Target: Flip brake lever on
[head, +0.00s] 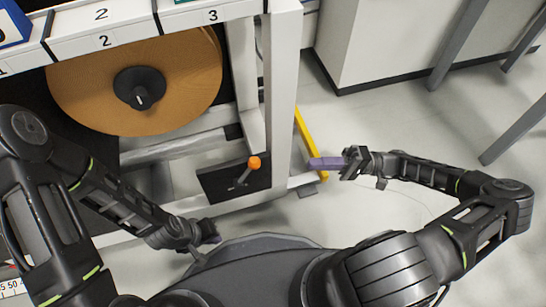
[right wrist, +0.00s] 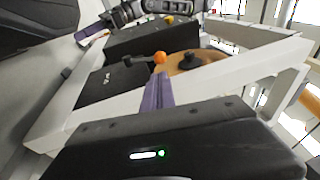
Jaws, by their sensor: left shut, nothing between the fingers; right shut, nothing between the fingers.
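The brake lever (head: 243,176) is a short metal rod with an orange ball knob (head: 254,163). It rises at a tilt from a black panel (head: 215,184) low on the white frame. The knob also shows in the right wrist view (right wrist: 160,58), beyond my right fingertips. My right gripper (head: 326,163) has purple fingers, shut and empty. It is to the right of the knob, apart from it, with the white post's foot between them in the head view. My left gripper (head: 210,236) is low, left of and nearer than the lever, shut and empty.
A large brown roll (head: 190,80) on a black hub hangs left of the white post (head: 283,80). A numbered shelf edge (head: 120,38) runs above it. A yellow bar (head: 306,135) lies behind my right gripper. Open floor (head: 390,120) is to the right.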

